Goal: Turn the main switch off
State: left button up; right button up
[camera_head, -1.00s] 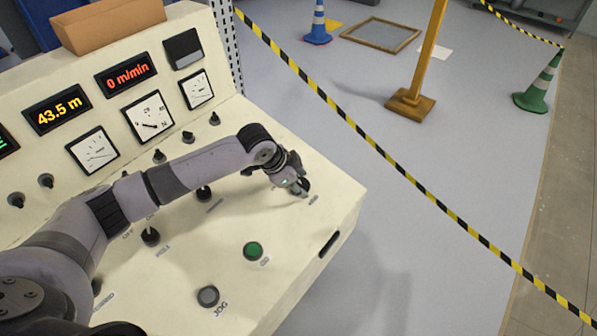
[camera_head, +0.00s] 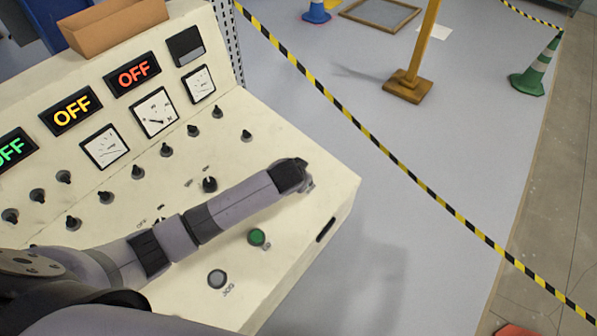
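The cream control panel (camera_head: 280,125) slopes across the left half of the view. Its displays now read OFF: a green one (camera_head: 12,149), a yellow one (camera_head: 72,108) and a red one (camera_head: 133,74). My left arm reaches across the panel from the left. Its gripper (camera_head: 307,182) is near the panel's right end, mostly hidden behind the wrist, so its fingers cannot be made out. The main switch cannot be made out; that part of the panel is covered by the wrist. My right gripper is out of view.
A black knob (camera_head: 210,184), a green button (camera_head: 257,237) and a grey JOG button (camera_head: 217,279) lie close to my arm. Several small knobs line the panel. A yellow-black barrier tape (camera_head: 390,158) runs beyond the panel's right edge.

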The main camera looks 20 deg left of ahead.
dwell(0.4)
pick_arm(q)
jog(key=o, duration=1.1)
jog(key=shift+o, duration=0.2)
jog(key=v, duration=1.2)
jog(key=shift+d, duration=0.2)
